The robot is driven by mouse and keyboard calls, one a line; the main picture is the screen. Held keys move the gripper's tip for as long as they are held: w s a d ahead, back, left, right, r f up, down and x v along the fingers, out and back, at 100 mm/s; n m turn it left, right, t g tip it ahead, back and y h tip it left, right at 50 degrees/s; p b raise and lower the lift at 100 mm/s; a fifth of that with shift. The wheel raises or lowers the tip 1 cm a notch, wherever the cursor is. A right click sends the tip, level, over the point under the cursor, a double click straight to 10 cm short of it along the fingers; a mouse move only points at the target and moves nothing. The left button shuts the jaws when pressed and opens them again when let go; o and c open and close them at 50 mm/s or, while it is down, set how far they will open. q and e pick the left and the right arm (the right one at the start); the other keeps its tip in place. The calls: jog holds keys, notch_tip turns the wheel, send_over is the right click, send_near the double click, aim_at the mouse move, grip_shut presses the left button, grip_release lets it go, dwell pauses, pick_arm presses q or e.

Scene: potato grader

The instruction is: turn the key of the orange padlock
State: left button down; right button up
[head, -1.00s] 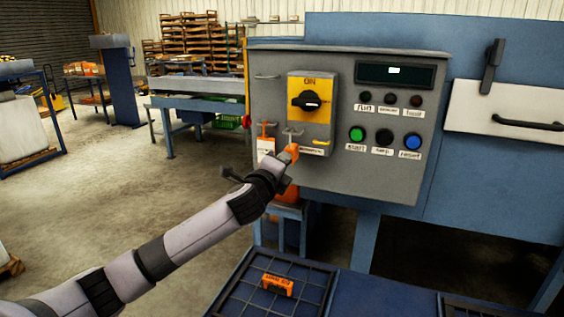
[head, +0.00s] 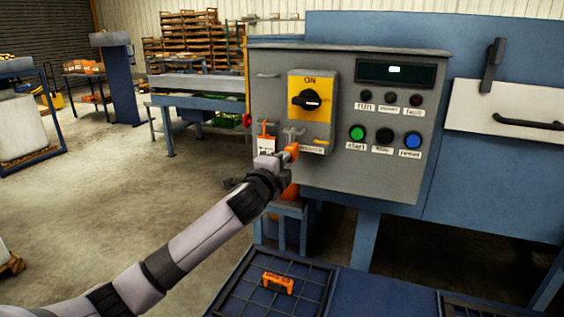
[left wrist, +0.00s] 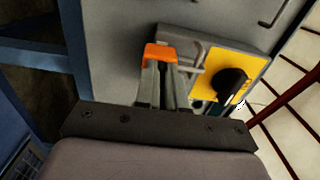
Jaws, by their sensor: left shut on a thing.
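The orange padlock (head: 292,151) is at the grey hasp below the yellow switch plate on the grey control box. It also shows in the left wrist view (left wrist: 159,52), just past my fingertips, beside a grey metal loop. My left gripper (head: 283,157) reaches it from the lower left. Its fingers (left wrist: 163,82) are close together and shut at the padlock. The key is hidden between the fingertips. My right gripper is in neither view.
The yellow plate (head: 310,88) carries a black rotary switch (head: 306,100). An orange item with a white tag (head: 265,145) hangs left of the padlock. Push buttons (head: 384,137) sit to the right. Another orange item (head: 278,283) lies on the dark gridded tray (head: 243,297).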

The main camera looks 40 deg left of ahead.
pick_arm(q)
jog(key=c, duration=1.2)
grip_release()
jog(key=shift+b+v, duration=0.5)
jog(key=shift+v, duration=3.1)
jog(key=s+d+f+n+g+h, duration=0.2)
jog(key=s+d+f, duration=0.25)
jog(key=f, duration=0.45)
jog(key=s+d+f+n+g+h, duration=0.1)
jog(key=s+d+f+n+h, duration=0.25)
jog(key=f, duration=0.65)
jog(key=s+d+f+n+g, duration=0.2)
jog(key=s+d+f, duration=0.35)
jog(key=f, duration=0.35)
jog(key=s+d+f+n, duration=0.1)
jog(key=s+f, duration=0.1)
jog(key=s, duration=0.2)
jog(key=s+d+f+n+g, duration=0.1)
jog(key=s+f+n, duration=0.1)
jog(key=s+f, duration=0.1)
jog(key=s+d+f+n+g+h, duration=0.1)
jog(key=s+f+n, duration=0.1)
jog(key=s, duration=0.3)
jog(key=shift+s+d+f, duration=0.15)
jog(key=shift+d+f, duration=0.1)
jog(key=shift+d, duration=0.15)
